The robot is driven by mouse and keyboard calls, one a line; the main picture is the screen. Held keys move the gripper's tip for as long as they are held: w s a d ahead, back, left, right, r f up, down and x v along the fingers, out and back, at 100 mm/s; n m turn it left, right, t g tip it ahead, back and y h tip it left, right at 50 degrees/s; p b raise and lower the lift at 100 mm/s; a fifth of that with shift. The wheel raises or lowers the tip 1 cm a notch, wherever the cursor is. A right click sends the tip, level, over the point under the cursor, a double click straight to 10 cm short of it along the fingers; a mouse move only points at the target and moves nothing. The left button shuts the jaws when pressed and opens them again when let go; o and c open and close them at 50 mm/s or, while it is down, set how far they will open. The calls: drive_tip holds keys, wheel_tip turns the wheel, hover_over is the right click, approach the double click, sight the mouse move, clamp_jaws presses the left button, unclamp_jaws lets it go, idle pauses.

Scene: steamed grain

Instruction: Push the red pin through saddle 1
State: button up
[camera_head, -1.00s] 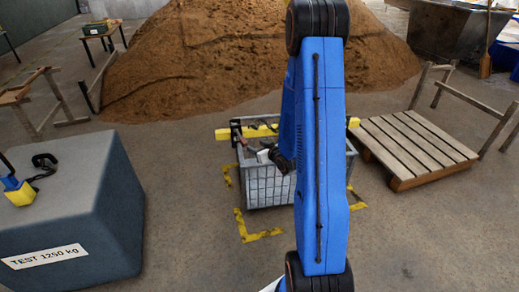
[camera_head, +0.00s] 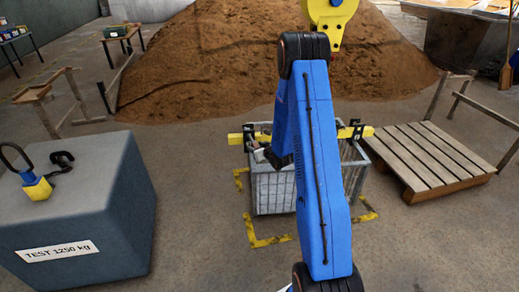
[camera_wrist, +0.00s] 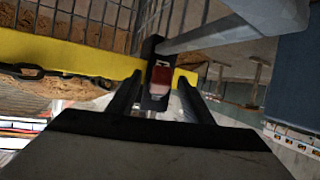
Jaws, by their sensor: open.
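A red pin (camera_wrist: 160,84) with a pale lower end shows in the wrist view at a black saddle (camera_wrist: 154,62) around the yellow beam (camera_wrist: 70,52). My gripper (camera_wrist: 160,78) is open, its two dark fingers on either side of the pin in the picture. I cannot tell if they touch it or how deep the pin sits. In the head view, my gripper (camera_head: 262,155) is small and close to the black saddle (camera_head: 249,136) at the beam's left end. Another black saddle (camera_head: 357,129) is at the right end. No saddle number is readable.
The beam lies across a wire-mesh crate (camera_head: 270,192) within yellow floor marks. A yellow hook block (camera_head: 330,20) hangs behind my arm. A grey test weight (camera_head: 110,200) stands left, a wooden pallet (camera_head: 425,155) right.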

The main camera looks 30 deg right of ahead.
sight(251, 139)
drive_tip(key=shift+w+f, duration=0.25)
drive_tip(key=shift+w, duration=0.25)
clamp_jaws()
drive_tip(key=shift+w+r, duration=0.4)
drive_tip(key=shift+w, duration=0.4)
